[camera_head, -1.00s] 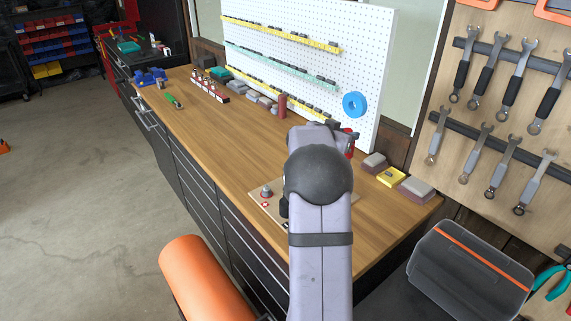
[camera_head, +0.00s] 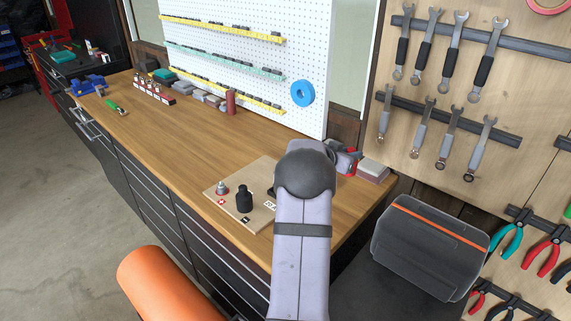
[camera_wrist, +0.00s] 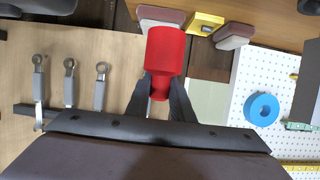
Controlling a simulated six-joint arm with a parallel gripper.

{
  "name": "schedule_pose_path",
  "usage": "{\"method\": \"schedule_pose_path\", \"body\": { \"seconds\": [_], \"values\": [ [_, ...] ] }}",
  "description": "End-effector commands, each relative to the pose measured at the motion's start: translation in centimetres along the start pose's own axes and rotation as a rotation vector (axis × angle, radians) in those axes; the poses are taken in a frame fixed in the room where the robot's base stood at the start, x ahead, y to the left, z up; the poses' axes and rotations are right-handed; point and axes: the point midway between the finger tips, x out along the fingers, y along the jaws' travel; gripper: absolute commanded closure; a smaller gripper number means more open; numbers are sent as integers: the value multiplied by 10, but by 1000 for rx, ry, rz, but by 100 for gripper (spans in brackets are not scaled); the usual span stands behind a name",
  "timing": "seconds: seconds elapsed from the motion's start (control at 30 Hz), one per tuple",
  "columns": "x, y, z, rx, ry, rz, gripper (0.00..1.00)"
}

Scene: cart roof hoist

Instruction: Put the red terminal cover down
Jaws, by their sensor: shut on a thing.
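My gripper (camera_wrist: 160,92) is shut on the red terminal cover (camera_wrist: 166,52), a red cylinder with a narrower neck between the fingers in the wrist view. In the head view my gripper is mostly hidden behind my arm, and only a bit of red cover (camera_head: 354,164) shows at the right end of the bench. A wooden terminal board (camera_head: 226,207) lies on the bench to the left of my arm. It carries a bare metal post (camera_head: 221,188) by a red mark and a black cover (camera_head: 243,201). My arm hides the board's right part.
The wooden bench top (camera_head: 190,150) is clear to the left of the board. Grey-brown blocks (camera_head: 374,169) lie at its right end, and a yellow block (camera_wrist: 205,22) shows in the wrist view. A pegboard (camera_head: 250,65) with blue tape (camera_head: 302,93) stands behind. A dark case (camera_head: 430,247) is at right.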

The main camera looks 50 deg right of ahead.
Motion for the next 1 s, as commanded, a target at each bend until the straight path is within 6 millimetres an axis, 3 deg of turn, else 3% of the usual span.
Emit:
{"method": "schedule_pose_path", "body": {
  "seconds": [0.4,0.73,1.0],
  "values": [
    [19,0,50,-4,-3,-1,100],
    [24,0,62,-3,-1,0,100],
    [34,0,88,-3,-2,0,100]
  ]
}}
